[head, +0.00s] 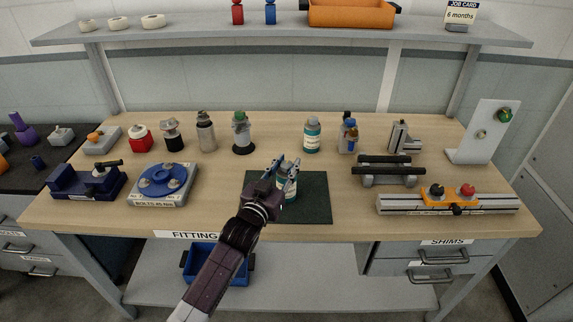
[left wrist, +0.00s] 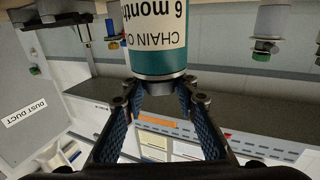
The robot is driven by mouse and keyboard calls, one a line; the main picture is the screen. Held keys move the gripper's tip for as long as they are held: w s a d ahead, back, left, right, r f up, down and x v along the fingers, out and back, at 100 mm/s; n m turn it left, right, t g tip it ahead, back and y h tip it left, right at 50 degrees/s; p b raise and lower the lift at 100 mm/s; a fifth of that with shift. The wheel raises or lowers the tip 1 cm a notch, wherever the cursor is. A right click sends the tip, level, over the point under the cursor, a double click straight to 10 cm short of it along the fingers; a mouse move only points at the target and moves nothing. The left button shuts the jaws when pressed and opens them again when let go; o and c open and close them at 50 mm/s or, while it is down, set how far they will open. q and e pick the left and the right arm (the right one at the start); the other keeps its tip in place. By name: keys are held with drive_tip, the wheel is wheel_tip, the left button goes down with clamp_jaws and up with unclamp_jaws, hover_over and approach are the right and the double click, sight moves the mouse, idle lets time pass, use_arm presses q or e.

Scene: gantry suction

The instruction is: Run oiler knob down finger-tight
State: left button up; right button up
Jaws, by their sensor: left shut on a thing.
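I cannot tell whether the bottle touches the mat. Which item is the oiler is unclear; a green-topped jar (head: 241,135) stands at the back, and a green and brass knob (head: 505,114) sits on a white upright plate (head: 482,140). My right gripper is not in view.
A similar teal-labelled bottle (head: 312,135) stands behind the mat. A blue round fixture (head: 162,182) and a dark vise (head: 88,181) are left. A black-barred stand (head: 388,170) and a rail with orange clamp (head: 437,194) are right. A shelf (head: 280,38) hangs above.

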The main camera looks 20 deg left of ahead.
use_arm(q)
drive_tip(key=shift+r, duration=0.15)
idle(0.8)
drive_tip(key=o, duration=1.2)
drive_tip(key=shift+s, duration=0.45)
drive_tip(key=s, duration=0.7)
drive_tip(key=s+a, duration=0.1)
drive_tip(key=s, duration=0.3)
drive_tip(key=shift+a, duration=0.1)
